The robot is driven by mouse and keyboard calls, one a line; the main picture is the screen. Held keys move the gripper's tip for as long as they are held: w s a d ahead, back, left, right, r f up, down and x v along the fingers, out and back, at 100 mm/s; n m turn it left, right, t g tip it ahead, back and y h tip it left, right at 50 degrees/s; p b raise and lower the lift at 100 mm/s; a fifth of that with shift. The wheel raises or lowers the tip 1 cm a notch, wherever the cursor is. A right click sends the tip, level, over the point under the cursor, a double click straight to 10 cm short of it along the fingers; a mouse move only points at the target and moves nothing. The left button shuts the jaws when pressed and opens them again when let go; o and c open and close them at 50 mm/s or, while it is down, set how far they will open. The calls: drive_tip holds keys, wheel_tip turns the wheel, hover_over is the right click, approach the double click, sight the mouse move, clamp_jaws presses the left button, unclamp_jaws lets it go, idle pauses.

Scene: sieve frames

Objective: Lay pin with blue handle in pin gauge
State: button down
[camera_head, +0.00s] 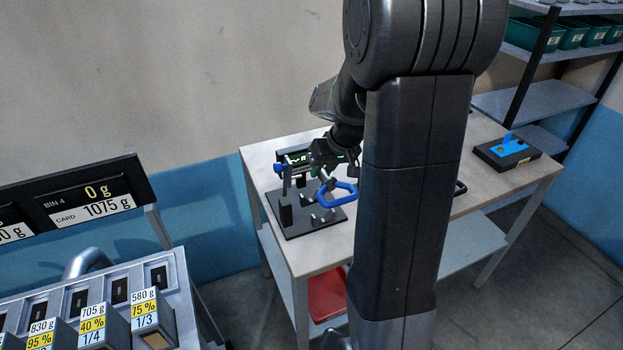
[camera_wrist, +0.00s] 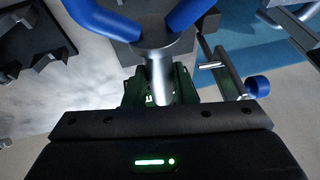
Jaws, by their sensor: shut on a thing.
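The pin with the blue handle shows in the head view as a blue loop (camera_head: 338,197), just below my gripper (camera_head: 324,158). In the wrist view its blue handle (camera_wrist: 185,18) is at the top edge, and its metal shank (camera_wrist: 160,72) runs down between my gripper's fingers (camera_wrist: 158,92). The gripper is shut on it. A black base plate (camera_head: 292,229) with upright posts and small blocks lies below on the table; part of it shows at the upper left of the wrist view (camera_wrist: 35,22). I cannot tell for sure which fixture is the pin gauge.
A blue knob (camera_head: 278,168) on a metal rod is left of my gripper, and shows in the wrist view (camera_wrist: 257,87). A black box (camera_head: 507,156) with a blue top piece sits on the table's (camera_head: 468,203) right. My arm hides the table's middle. A red bin (camera_head: 327,294) is below.

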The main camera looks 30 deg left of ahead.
drive_tip(key=f, duration=0.2)
drive_tip(key=f+b, duration=0.1)
drive_tip(key=shift+w+a+f, duration=0.1)
drive_tip(key=shift+a+f, duration=0.2)
drive_tip(key=shift+f, duration=0.05)
drive_tip(key=shift+f+b, duration=1.9)
drive_tip(key=shift+f, duration=1.1)
wheel_tip(320, 180, down, 3)
drive_tip(key=b, duration=0.3)
drive_tip(key=shift+f, duration=0.1)
drive_tip(key=c, duration=1.2)
unclamp_jaws()
drive_tip(key=shift+o, duration=0.4)
drive_tip(key=shift+d, duration=0.1)
drive_tip(key=b+v, duration=0.1)
drive_tip(key=v, duration=1.2)
drive_tip(key=shift+d+r, duration=0.15)
drive_tip(key=shift+r, duration=0.2)
